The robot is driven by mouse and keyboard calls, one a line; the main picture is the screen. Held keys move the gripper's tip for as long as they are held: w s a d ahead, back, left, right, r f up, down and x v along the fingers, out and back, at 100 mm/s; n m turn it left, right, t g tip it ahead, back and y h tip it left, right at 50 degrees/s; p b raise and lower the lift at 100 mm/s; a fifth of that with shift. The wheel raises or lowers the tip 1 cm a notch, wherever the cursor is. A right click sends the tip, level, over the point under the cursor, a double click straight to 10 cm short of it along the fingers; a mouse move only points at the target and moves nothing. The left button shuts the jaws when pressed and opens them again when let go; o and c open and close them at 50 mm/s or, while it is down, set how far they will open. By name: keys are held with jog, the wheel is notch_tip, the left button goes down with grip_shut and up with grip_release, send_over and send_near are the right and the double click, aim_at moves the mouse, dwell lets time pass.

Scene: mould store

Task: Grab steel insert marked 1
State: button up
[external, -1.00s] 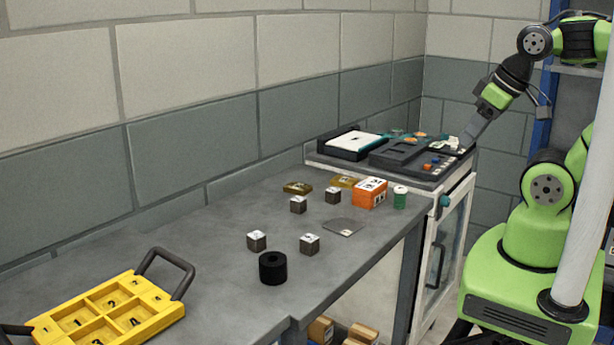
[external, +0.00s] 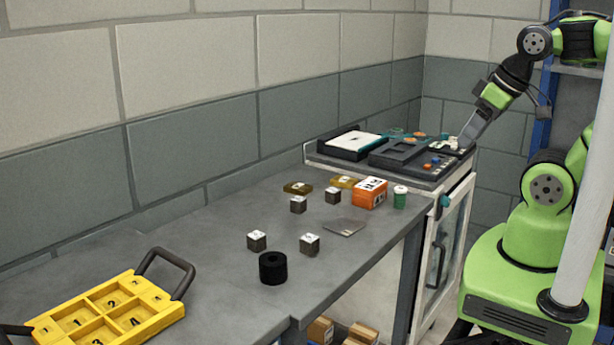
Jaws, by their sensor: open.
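Several small dark steel cubes with white marked tops stand on the grey bench. One is at the front left (external: 256,241), one at the front right (external: 309,244), one behind (external: 298,205) and one at the back right (external: 333,196). Their marks are too small to read, so I cannot tell which is insert 1. My gripper (external: 466,140) is at the far right, over the panel of the dark device and well away from the cubes. It is open, and its fingertips are small in the view.
A yellow tray (external: 139,321) with numbered compartments lies front left. A black ring (external: 272,268), a grey plate (external: 344,227), an orange box (external: 369,193), a green spool (external: 400,197) and yellowish pieces (external: 298,187) share the bench (external: 215,268). The dark device (external: 412,158) stands on a white cabinet.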

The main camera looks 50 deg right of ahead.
jog(key=n+g+h+b, duration=0.7)
jog(key=n+h, duration=0.1)
jog(key=n, duration=0.3)
send_over(331, 191)
jog(key=s+d, duration=0.2)
jog(key=s, duration=0.2)
notch_tip(331, 191, down, 13)
jog(key=w+a+f+n+h, duration=0.1)
jog(key=a+f+n+h, duration=0.1)
jog(key=a+f, duration=0.1)
jog(key=w+a+f+n+h+b, duration=0.1)
jog(key=w+a+f+n, duration=0.1)
jog(key=f, duration=0.1)
jog(key=w+a+f+n+h, duration=0.1)
jog(key=a+f+n+h, duration=0.1)
jog(key=a+f, duration=0.1)
jog(key=shift+w+a+t+h+b, duration=0.15)
jog(key=shift+a+t+h+b, duration=0.15)
jog(key=shift+a+b, duration=0.1)
jog(key=b+x, duration=0.2)
jog(key=x, duration=0.5)
jog(key=shift+d+f, duration=0.15)
jog(key=shift+d, duration=0.05)
